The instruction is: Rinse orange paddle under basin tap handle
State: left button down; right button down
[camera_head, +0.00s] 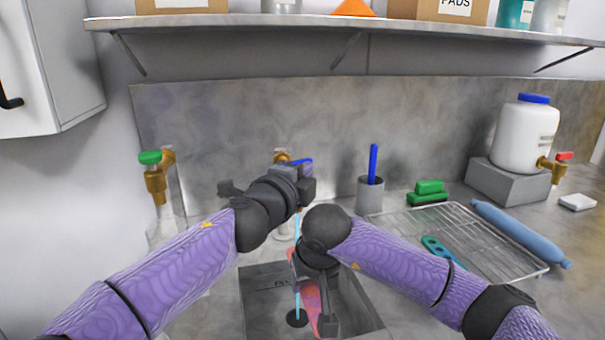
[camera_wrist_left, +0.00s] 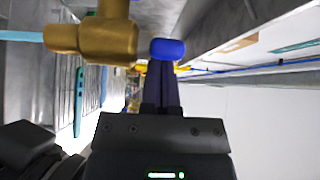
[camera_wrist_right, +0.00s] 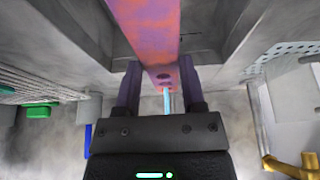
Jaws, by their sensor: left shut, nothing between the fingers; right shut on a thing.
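The orange paddle (camera_head: 311,302), mottled with pink-purple, is inside the basin (camera_head: 257,275). It also shows between the fingers in the right wrist view (camera_wrist_right: 150,30). My right gripper (camera_wrist_right: 160,80) is shut on it. The basin tap's blue handle (camera_wrist_left: 167,48) sits on a brass tap (camera_wrist_left: 95,40); in the head view the handle (camera_head: 301,162) is partly hidden by my left gripper. My left gripper (camera_wrist_left: 162,75) is shut and empty, its fingertips right at the handle; I cannot tell whether they touch.
A green-handled tap (camera_head: 150,158) stands at the left. To the right are a grey cup with a blue stick (camera_head: 370,192), green sponges (camera_head: 429,191), a wire rack (camera_head: 465,240), a blue roller-like cylinder (camera_head: 520,233) and a white jug (camera_head: 525,135). A shelf (camera_head: 340,28) runs overhead.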

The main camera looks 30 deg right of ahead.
pick_arm(q)
jog(key=shift+w+d+n+t+y, duration=0.1)
jog(key=shift+d+n+t+y, duration=0.15)
jog(key=shift+n+t+y, duration=0.5)
